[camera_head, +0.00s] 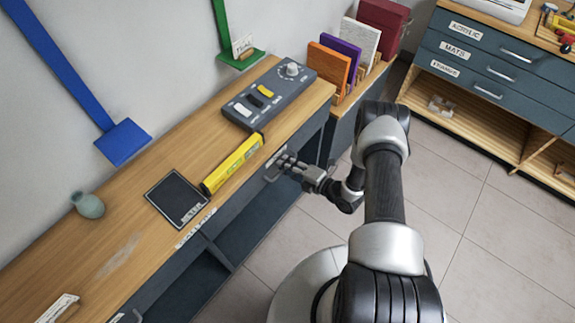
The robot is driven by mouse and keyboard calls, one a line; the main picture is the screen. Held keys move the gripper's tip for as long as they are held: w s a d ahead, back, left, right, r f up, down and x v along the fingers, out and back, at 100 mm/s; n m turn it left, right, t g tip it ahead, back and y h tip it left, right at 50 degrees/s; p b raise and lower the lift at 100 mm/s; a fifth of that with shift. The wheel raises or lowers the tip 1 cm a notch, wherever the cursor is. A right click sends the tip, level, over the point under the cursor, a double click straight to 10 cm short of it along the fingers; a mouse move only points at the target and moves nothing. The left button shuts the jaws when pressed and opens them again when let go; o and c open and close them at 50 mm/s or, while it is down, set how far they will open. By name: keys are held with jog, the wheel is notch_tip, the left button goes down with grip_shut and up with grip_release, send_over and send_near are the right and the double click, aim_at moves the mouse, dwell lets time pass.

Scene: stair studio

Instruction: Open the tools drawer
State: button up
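A wooden-topped workbench (120,240) with dark blue-grey fronts runs along the wall. A white label (196,229) sits on its front edge, seen too steeply to read surely. A metal drawer handle (271,177) shows on the bench's front, to the right of that label. My gripper (284,163) is right at this handle, its fingers pointing at the bench front. Whether the fingers touch or close around the handle cannot be told. The drawer front is mostly hidden under the bench top's edge and looks flush with it.
On the bench lie a yellow level (233,163), a dark tablet-like plate (177,199), a grey control box (269,92) and a small vase (88,205). Upright coloured boards (328,68) stand at the bench's far end. A drawer cabinet (495,65) stands right. The floor between is clear.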

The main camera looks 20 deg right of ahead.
grip_shut()
jog(key=shift+s, duration=0.1)
dwell(0.4)
